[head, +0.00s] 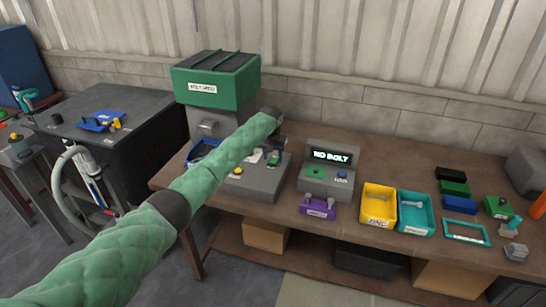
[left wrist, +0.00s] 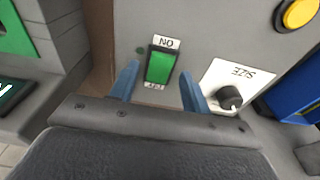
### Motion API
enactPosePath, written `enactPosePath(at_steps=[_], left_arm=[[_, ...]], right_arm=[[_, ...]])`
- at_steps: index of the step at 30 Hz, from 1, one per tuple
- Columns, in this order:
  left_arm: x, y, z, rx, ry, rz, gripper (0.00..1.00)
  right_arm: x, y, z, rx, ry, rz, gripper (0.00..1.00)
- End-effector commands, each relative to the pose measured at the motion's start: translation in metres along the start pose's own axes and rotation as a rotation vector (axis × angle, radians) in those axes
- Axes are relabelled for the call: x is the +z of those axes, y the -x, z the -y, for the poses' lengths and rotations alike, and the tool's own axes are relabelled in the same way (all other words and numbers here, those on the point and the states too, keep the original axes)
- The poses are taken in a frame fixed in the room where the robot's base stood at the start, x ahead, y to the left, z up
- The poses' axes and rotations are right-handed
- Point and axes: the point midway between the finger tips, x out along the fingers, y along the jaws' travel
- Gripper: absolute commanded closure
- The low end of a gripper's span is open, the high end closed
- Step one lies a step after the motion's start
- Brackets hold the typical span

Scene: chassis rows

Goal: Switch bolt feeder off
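The bolt feeder (head: 216,82) stands at the back left of the bench, with a green hopper on a grey body and a grey control panel (head: 252,186) in front. In the left wrist view a green rocker switch (left wrist: 160,66) sits on that panel, between an ON label and a partly hidden OFF label, both upside down. My left gripper (head: 276,146) is over the panel. In the left wrist view its two blue fingers (left wrist: 158,80) are apart on either side of the switch, with nothing held. Contact cannot be told. My right gripper is not in view.
A black SIZE knob (left wrist: 230,96) and a yellow button (left wrist: 299,14) are close to the switch. A NO BOLT display box (head: 327,178) stands to the right. Yellow (head: 379,203) and teal (head: 415,212) bins and a purple holder (head: 318,208) are further along.

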Motion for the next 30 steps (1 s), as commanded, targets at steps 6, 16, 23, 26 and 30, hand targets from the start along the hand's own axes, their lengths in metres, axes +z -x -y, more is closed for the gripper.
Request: enactPosePath(at_steps=[6,16,23,26,30], left_arm=[[0.0,-0.001,0.0,0.0,0.0,0.001,0.53],[0.0,0.029,-0.001,0.001,0.0,-0.002,0.53],[0.0,0.059,0.0,0.001,-0.001,-0.001,0.53],[0.0,0.068,0.0,0.0,0.0,0.0,0.53],[0.0,0.075,0.0,0.0,0.0,0.001,0.53]], right_arm=[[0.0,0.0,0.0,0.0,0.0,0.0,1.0],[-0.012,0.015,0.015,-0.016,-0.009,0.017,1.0],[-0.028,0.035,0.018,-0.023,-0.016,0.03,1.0],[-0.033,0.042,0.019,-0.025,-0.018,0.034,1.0],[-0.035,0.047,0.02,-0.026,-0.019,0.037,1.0]])
